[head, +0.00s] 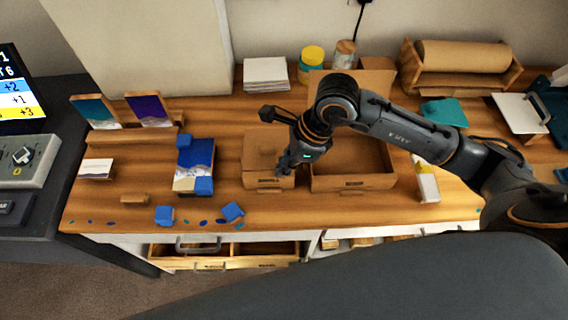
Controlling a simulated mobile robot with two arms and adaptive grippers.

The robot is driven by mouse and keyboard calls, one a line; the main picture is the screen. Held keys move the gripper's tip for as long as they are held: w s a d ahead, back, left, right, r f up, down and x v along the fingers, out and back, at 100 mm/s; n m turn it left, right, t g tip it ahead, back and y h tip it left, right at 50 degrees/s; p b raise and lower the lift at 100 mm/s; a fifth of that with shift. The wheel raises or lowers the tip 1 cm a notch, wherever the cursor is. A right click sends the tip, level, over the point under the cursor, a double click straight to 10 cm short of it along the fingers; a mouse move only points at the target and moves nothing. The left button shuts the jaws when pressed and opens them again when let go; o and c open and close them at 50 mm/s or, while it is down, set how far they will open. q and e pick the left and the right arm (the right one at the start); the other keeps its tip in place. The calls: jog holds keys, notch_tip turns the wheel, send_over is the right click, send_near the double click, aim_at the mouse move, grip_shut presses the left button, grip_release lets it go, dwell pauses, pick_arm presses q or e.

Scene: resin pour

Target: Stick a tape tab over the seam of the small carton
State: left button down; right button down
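The small brown carton (257,162) stands on the wooden bench, left of a larger open carton (352,183). Its top looks shut, and a small dark marking shows low on its front. My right gripper (283,172) points down over the right part of the small carton and hides some of its top. The fingertips are dark and small. I cannot tell whether they touch the carton, whether they are open or shut, or whether they hold a tape tab. No tape tab can be made out. My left gripper is not in view.
A blue-and-white box (193,160) with blue blocks stands left of the small carton. More blue blocks (232,211) lie near the front edge. A wooden holder with a brown paper roll (462,56) stands at the back right. My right arm spans the large carton.

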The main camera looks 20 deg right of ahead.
jog(key=shift+f+b, duration=0.35)
jog(key=shift+b, duration=0.05)
dwell(0.4)
jog(key=c, duration=1.4)
grip_release()
jog(key=shift+c, duration=0.2)
jog(key=shift+r, duration=0.15)
jog(key=shift+r+p, duration=2.25)
jog(key=shift+r, duration=1.65)
